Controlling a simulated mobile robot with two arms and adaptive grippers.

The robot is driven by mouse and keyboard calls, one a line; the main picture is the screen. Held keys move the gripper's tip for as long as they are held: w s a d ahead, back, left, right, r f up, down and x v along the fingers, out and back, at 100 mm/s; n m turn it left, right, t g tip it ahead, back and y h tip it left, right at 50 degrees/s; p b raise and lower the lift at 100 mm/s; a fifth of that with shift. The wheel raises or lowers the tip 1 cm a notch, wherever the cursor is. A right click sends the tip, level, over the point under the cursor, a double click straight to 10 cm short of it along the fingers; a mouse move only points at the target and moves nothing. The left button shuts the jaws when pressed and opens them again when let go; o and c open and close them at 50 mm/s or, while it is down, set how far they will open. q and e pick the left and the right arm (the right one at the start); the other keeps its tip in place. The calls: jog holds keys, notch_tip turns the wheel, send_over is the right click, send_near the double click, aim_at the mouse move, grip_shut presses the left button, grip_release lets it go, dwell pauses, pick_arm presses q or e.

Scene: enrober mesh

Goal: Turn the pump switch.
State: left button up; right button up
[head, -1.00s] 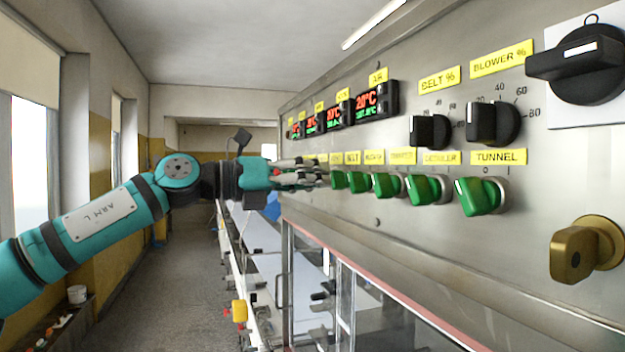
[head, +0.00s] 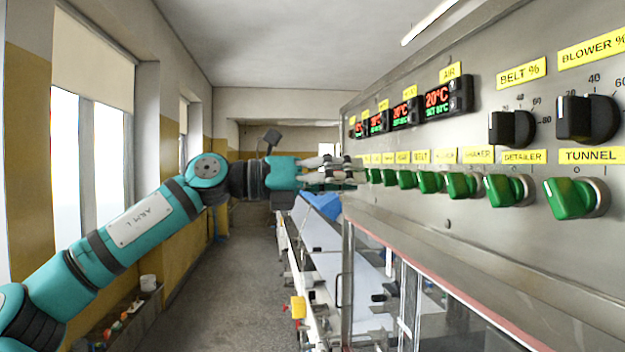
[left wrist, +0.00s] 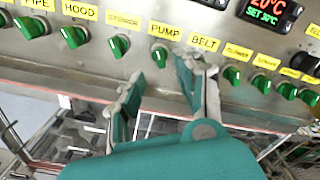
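The pump switch (left wrist: 160,54) is a green knob on the steel panel, right below the yellow PUMP label (left wrist: 165,30) in the left wrist view. My left gripper (left wrist: 163,70) is open and empty, with one finger on each side of the pump switch in that view. I cannot tell whether either finger touches it. In the head view my left gripper (head: 362,175) reaches the far part of the knob row, where the pump switch is too small to single out safely. My right gripper is out of view.
Temperature displays (head: 436,100) and black dials (head: 512,128) are above. A conveyor (head: 335,245) runs below.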

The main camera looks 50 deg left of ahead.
pick_arm(q)
jog(key=v, duration=0.5)
jog(key=shift+s+a, duration=0.15)
jog(key=shift+s, duration=0.25)
